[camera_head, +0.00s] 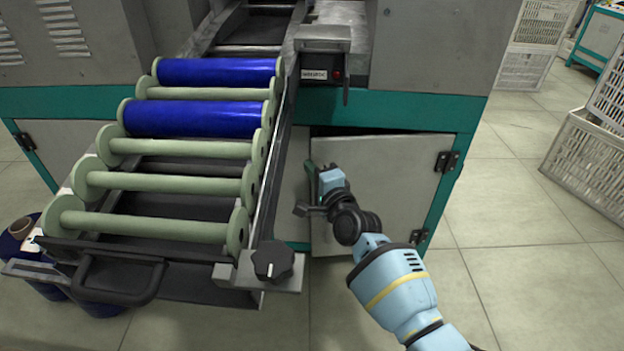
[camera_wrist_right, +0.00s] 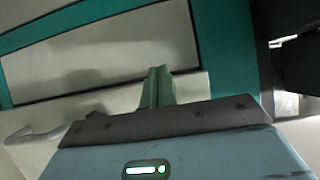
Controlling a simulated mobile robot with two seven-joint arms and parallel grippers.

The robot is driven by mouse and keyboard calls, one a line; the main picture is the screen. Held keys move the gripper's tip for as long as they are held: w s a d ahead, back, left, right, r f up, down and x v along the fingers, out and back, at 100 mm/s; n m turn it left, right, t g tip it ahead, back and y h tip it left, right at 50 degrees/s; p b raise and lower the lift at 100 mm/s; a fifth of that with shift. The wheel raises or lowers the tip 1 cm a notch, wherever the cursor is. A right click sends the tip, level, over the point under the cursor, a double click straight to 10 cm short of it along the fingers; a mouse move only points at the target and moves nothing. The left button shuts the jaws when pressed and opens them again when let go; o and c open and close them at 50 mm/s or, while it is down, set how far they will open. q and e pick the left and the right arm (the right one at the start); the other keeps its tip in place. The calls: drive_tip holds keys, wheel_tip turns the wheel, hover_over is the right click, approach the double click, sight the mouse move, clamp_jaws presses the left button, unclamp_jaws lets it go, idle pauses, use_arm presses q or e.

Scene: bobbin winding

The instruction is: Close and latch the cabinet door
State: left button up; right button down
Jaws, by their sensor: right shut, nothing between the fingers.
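The cabinet door (camera_head: 385,185) is a grey panel low on the machine, hinged on its right side. It stands slightly ajar, with a dark gap along its top left edge. My right gripper (camera_head: 312,178) is at the door's left, free edge, its green fingers together and empty. In the right wrist view the fingers (camera_wrist_right: 158,88) point towards a pale panel and teal frame. A small grey handle-like part (camera_head: 301,209) sits beside the gripper; a pale curved handle also shows in the wrist view (camera_wrist_right: 35,133). Whether the fingers touch the door is unclear. My left gripper is out of view.
A roller rack (camera_head: 165,232) with green-ended bobbins, two wound blue, juts out left of the door. A black knob (camera_head: 273,261) sits at its front right corner. White crates (camera_head: 590,165) stand far right. Floor right of the door is clear.

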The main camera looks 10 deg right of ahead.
drive_tip(key=shift+w+d+b, duration=0.1)
drive_tip(key=shift+w+b, duration=0.2)
drive_tip(key=shift+w, duration=0.7)
